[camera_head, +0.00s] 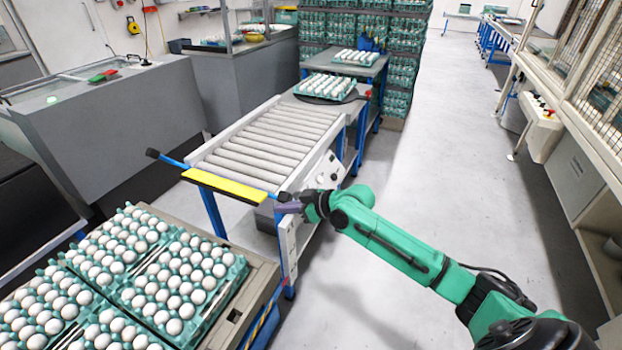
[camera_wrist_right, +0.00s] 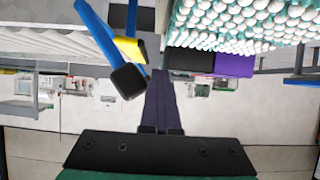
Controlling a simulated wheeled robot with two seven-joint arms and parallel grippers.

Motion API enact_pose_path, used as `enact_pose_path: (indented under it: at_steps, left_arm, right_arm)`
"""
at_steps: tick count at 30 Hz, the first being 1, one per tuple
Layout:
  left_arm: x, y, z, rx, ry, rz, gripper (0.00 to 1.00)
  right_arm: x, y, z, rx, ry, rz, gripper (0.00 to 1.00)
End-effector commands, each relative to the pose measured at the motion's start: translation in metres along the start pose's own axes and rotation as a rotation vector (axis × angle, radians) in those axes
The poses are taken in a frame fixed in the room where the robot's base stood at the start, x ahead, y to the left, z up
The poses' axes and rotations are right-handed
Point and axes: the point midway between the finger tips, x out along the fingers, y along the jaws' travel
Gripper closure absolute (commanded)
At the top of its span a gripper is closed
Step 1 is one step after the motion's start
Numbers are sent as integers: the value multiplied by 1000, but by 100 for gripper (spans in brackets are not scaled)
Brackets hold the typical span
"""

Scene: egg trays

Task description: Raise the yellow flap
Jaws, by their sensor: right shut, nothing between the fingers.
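The yellow flap (camera_head: 226,187) is a long narrow strip at the near end of the roller conveyor. It lies along a blue bar (camera_head: 174,162) with black end caps. In the right wrist view the yellow flap (camera_wrist_right: 130,47) shows end-on beside the blue bar (camera_wrist_right: 92,20), with a black end cap (camera_wrist_right: 128,82) close to my fingers. My right gripper (camera_head: 284,206) is shut and empty, right at the flap's right end by the black cap. I cannot tell whether it touches the cap. The right gripper (camera_wrist_right: 160,80) also shows in the wrist view. My left gripper is not in view.
Egg trays (camera_head: 236,272) full of white eggs stand at the near left, close to the flap. The grey roller conveyor (camera_head: 265,140) runs away behind the flap, with another egg tray (camera_head: 327,86) at its far end. The floor (camera_head: 420,150) to the right is clear.

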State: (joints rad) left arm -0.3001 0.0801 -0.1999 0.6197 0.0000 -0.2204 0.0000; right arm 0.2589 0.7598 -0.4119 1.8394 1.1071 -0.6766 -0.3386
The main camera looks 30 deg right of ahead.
Motion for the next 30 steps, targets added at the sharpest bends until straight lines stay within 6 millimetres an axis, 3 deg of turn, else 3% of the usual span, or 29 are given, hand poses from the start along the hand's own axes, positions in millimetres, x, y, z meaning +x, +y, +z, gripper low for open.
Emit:
enact_pose_path:
  at_steps: [1, 5, 30]
  left_arm:
    - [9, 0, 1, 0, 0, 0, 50]
    - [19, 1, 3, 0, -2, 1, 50]
    - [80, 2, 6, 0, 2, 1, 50]
  right_arm:
    - [1, 12, 11, 3, -15, 16, 100]
    - [1, 24, 13, 2, -20, 17, 100]
    - [0, 98, 8, 3, -9, 14, 100]
